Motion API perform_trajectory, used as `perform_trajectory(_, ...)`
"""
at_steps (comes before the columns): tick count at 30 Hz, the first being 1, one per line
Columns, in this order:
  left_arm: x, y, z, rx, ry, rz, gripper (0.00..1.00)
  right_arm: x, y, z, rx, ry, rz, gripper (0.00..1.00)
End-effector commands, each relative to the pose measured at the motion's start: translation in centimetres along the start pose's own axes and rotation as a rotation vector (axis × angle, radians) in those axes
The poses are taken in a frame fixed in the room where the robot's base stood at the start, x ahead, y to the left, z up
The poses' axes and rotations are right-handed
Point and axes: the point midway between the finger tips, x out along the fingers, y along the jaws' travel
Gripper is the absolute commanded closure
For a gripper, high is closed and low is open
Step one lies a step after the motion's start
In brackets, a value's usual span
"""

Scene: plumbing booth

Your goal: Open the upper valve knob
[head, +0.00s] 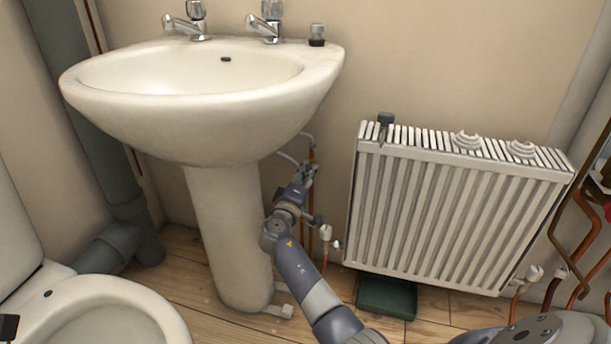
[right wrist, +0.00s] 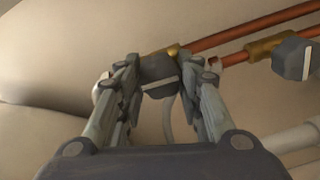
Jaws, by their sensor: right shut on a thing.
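The upper valve knob (right wrist: 158,72) is a dark, faceted knob with a pale stripe, on a brass fitting of a copper pipe. It sits between the two fingers of my right gripper (right wrist: 160,85) in the right wrist view. The gripper is shut on it, with a finger at each side. In the head view my right gripper (head: 306,174) reaches in beside the sink pedestal, at the pipes under the basin. The knob is hard to tell from the fingers there. A second dark knob (right wrist: 292,58) is to the right in the wrist view, apart from the gripper.
The white sink (head: 190,120) overhangs to the left and its pedestal (head: 228,235) stands close to my right arm. A white radiator (head: 455,210) is to the right, with a green box (head: 387,297) under it. A toilet (head: 100,310) is at lower left.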

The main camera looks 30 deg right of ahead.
Motion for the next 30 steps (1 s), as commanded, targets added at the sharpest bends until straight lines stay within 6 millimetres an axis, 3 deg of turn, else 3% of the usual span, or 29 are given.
perform_trajectory(8,0.1,0.0,-0.2,0.000,0.005,-0.002,0.60,0.1,0.3,-0.3,0.002,0.007,0.004,0.90)
perform_trajectory(9,0.2,0.0,-0.3,0.000,0.006,-0.002,0.60,0.1,0.3,-0.3,0.002,0.007,0.004,0.62)
perform_trajectory(12,0.3,0.0,-0.3,0.000,0.009,-0.002,0.60,0.1,0.2,-0.2,0.002,0.006,0.003,0.46)
perform_trajectory(23,0.4,-0.1,-0.3,0.002,0.013,-0.004,0.60,-0.2,0.0,-0.1,0.001,0.003,0.000,0.46)
perform_trajectory(30,0.3,-0.1,-0.2,0.001,0.010,-0.002,0.60,-3.5,-0.1,-0.1,0.003,0.004,-0.002,0.46)
